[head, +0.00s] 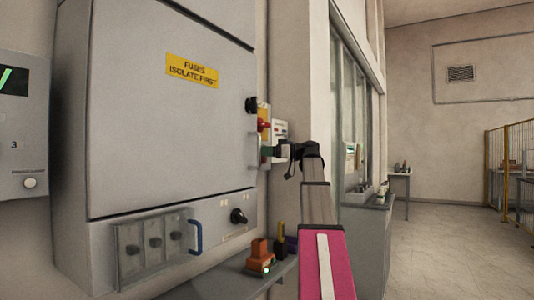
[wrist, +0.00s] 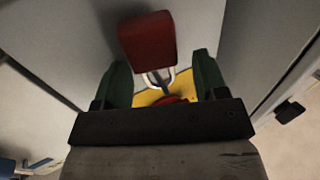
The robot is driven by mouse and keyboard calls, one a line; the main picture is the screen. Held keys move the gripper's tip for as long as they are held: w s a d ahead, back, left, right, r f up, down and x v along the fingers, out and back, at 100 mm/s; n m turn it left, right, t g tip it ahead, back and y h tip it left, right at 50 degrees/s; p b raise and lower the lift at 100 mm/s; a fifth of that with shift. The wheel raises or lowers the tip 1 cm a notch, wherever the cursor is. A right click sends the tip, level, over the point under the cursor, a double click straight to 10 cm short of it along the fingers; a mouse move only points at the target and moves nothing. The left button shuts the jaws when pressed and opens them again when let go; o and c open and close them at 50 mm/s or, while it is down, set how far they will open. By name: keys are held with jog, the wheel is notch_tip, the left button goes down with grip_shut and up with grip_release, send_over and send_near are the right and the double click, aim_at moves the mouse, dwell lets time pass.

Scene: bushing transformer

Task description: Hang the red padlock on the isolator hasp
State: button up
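The red padlock (wrist: 147,42) shows in the wrist view, its body at the top and its metal shackle (wrist: 158,79) toward my gripper. My gripper (wrist: 160,72) is open, with one green finger on each side of the shackle and visible gaps to both. The shackle overlaps a dark bar by the yellow isolator plate (wrist: 143,97); I cannot tell whether it is fully around the hasp. A red round part (wrist: 173,100) sits below it. In the head view my gripper (head: 267,152) is at the yellow plate (head: 262,111) on the cabinet's right side, where small red parts show.
A shelf (head: 225,278) below holds an orange block (head: 260,257) and other small items. A window and side counter (head: 365,235) stand right of my arm.

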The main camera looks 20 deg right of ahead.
jog(key=shift+w+d, duration=0.15)
jog(key=v, duration=1)
jog(key=shift+s+d, duration=0.2)
jog(key=shift+s, duration=0.1)
